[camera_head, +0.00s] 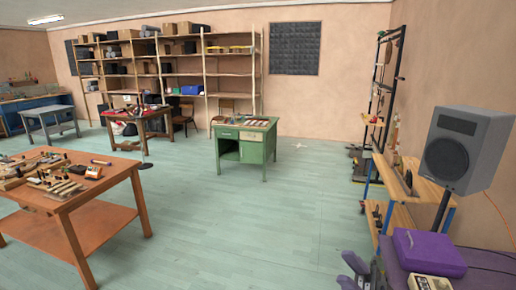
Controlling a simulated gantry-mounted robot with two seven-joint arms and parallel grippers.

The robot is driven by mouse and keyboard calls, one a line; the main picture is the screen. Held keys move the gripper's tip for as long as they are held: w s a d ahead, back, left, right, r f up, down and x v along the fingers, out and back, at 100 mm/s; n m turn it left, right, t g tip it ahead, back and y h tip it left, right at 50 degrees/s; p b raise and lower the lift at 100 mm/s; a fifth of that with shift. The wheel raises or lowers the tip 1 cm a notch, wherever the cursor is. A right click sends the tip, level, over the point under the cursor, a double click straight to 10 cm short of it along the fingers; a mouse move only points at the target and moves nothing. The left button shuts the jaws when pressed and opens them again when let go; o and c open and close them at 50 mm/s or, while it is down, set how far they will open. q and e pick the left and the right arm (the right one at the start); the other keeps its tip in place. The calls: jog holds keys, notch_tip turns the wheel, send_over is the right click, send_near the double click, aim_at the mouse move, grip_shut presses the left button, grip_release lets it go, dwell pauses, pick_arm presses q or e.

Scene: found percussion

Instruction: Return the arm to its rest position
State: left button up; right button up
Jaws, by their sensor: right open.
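My right gripper (358,270) shows at the bottom edge of the head view, right of centre, and is partly cut off by the frame. Its dark purple-grey fingers are apart, and I see nothing between them. It is just left of the purple-covered surface at the lower right; whether it touches that surface I cannot tell. My left gripper and left arm are not in view.
A purple box (428,252) and a small beige device (430,284) lie at the lower right, near a grey speaker (467,148). A wooden table (105,182) with many small items stands left. A green desk (245,145) stands farther back. The middle floor is clear.

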jog(key=w+f+m+t+h, duration=0.4)
jog(key=w+m+t+h, duration=0.45)
jog(key=t, duration=0.35)
jog(key=w+d+f+m+t+h, duration=0.2)
jog(key=w+d+f+m+h, duration=0.85)
jog(key=h, duration=0.65)
jog(key=s+d+f+m+g+h, duration=0.5)
jog(key=s+d+f+g+h, duration=0.2)
jog(key=s+d+f+g, duration=0.6)
jog(key=s+a+f+n+t+y+b, duration=0.2)
jog(key=s+a+f+b, duration=0.1)
jog(key=s+a+f, duration=0.9)
jog(key=s+a+y+b, duration=0.1)
jog(key=s+a, duration=0.3)
jog(key=s, duration=0.7)
jog(key=s+a+y+b, duration=0.15)
jog(key=s+a, duration=0.25)
jog(key=s, duration=0.7)
notch_tip(320, 180, up, 38)
jog(key=p, duration=3.8)
jog(key=shift+s+a+n, duration=0.15)
jog(key=shift+a+n, duration=0.15)
